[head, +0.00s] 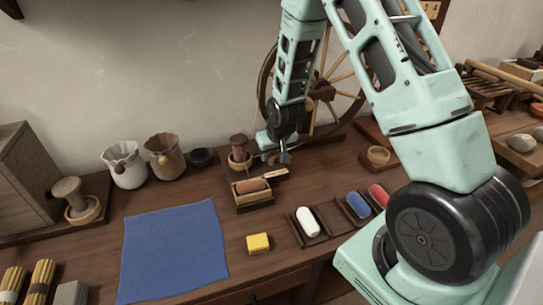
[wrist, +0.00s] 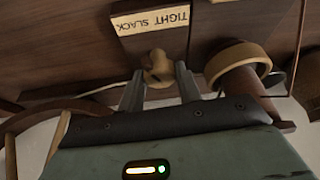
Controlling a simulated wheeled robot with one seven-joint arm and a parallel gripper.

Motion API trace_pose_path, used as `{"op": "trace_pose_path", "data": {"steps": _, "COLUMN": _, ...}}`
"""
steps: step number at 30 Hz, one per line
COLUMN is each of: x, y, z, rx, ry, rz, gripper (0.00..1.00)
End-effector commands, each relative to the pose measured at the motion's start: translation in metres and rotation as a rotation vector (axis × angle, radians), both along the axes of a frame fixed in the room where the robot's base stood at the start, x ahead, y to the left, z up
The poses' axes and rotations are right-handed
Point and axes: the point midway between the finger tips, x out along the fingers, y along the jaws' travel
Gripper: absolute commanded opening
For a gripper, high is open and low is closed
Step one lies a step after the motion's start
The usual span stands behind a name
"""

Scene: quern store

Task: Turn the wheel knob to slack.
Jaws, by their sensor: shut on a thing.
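The wheel knob (wrist: 157,68) is a small tan wooden knob in the wrist view, in front of a pale label plate (wrist: 152,19) that reads TIGHT and SLACK upside down. SLACK is on the left and TIGHT on the right in that view. My gripper (wrist: 159,84) is shut on the knob, one finger on each side. The knob's narrow top faces the label; I cannot tell which word it points at. In the head view my gripper (head: 284,155) is low at the foot of the spinning wheel (head: 324,92), and it hides the knob.
A wooden bobbin in a round cup (wrist: 237,68) stands close beside the gripper. In the head view a small box with a brown roll (head: 252,196) is just in front. A blue cloth (head: 173,250), yellow block (head: 258,243) and white roll (head: 307,221) lie nearer.

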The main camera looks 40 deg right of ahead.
Motion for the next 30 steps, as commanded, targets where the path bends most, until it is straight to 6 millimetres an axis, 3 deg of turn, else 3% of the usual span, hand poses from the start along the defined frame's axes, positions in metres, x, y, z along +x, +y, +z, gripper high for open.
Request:
{"op": "trace_pose_path", "data": {"steps": 12, "x": -0.0001, "y": -0.0016, "z": 0.0005, "rx": 0.0, "ry": 0.0, "rz": 0.169, "gripper": 0.11}}
{"op": "trace_pose_path", "data": {"steps": 27, "x": 0.0001, "y": -0.0016, "z": 0.0004, "rx": 0.0, "ry": 0.0, "rz": 0.186, "gripper": 0.11}}
{"op": "trace_pose_path", "data": {"steps": 28, "x": 0.0001, "y": -0.0016, "z": 0.0004, "rx": 0.0, "ry": 0.0, "rz": 0.185, "gripper": 0.42}}
{"op": "trace_pose_path", "data": {"steps": 30, "x": 0.0001, "y": -0.0015, "z": 0.0004, "rx": 0.0, "ry": 0.0, "rz": 0.185, "gripper": 0.55}}
